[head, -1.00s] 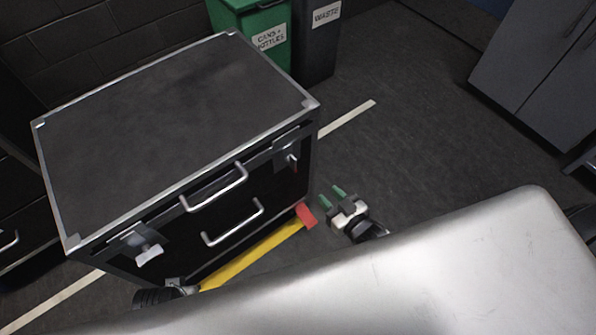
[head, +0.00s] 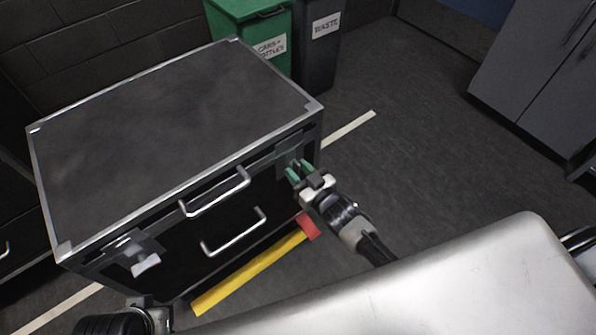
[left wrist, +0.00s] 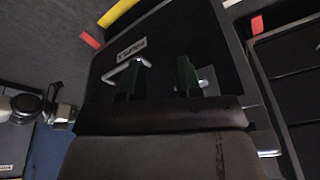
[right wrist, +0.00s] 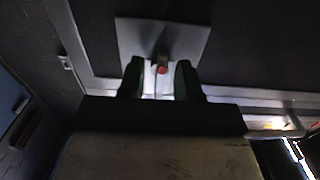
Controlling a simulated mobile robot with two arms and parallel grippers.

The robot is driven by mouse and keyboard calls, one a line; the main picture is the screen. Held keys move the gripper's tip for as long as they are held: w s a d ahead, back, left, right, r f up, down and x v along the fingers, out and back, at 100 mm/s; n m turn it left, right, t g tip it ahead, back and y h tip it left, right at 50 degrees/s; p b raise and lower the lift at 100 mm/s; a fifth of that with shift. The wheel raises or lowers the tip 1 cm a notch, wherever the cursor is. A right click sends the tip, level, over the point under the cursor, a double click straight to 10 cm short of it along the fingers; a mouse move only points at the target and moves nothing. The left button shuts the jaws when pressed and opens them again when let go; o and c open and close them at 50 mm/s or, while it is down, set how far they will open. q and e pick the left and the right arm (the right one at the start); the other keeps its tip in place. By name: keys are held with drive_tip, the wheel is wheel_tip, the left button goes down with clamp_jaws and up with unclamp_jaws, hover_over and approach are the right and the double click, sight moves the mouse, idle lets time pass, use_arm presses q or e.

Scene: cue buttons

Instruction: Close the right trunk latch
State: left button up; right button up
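The black trunk (head: 170,120) with metal edges stands at the left in the head view, lid down. Its right latch (head: 287,157) is partly hidden by my right gripper (head: 300,172). In the right wrist view, the latch plate (right wrist: 185,38) shows with a red-tipped lever (right wrist: 162,68) between the two green fingers of my right gripper (right wrist: 160,78). The fingers are apart, and contact cannot be told. The left latch (head: 146,263) hangs on the trunk's front left. My left gripper (left wrist: 158,75) is open and empty, facing the trunk front in the left wrist view.
Two metal handles, an upper (head: 215,192) and a lower (head: 234,232), stick out from the trunk front. A yellow bar with a red end (head: 255,268) lies along the floor before it. Green (head: 250,30) and dark (head: 317,50) bins stand behind. Floor to the right is clear.

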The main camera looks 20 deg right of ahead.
drive_tip(key=shift+w, duration=0.15)
clamp_jaws()
